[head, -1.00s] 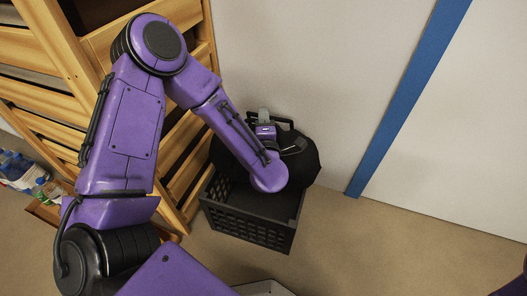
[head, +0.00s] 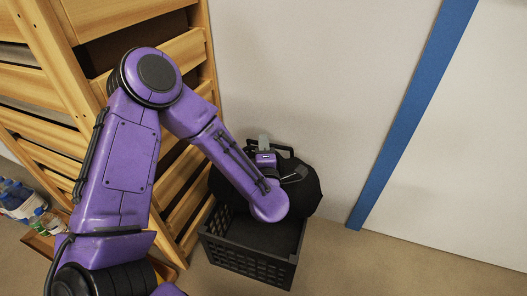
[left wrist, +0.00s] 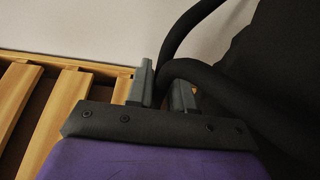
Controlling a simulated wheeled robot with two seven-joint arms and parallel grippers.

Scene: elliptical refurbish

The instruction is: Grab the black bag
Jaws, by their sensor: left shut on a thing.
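The black bag (head: 305,190) is in the head view, bulky and dark, at the back of a black crate against the wall. My purple left arm hides part of it. My left gripper (head: 264,144) is at the top of the bag, by its handle. In the left wrist view the left gripper (left wrist: 163,88) has its grey fingers on either side of the bag's black handle (left wrist: 187,70) and is shut on it. The bag's dark body (left wrist: 285,60) fills the right of that view. My right gripper is not in view.
The black crate (head: 245,262) stands on the brown floor below the bag. A wooden slatted rack (head: 90,45) is close on the left, with bottles (head: 22,200) low beside it. A white wall with a blue stripe (head: 410,115) stands behind. The floor at right is clear.

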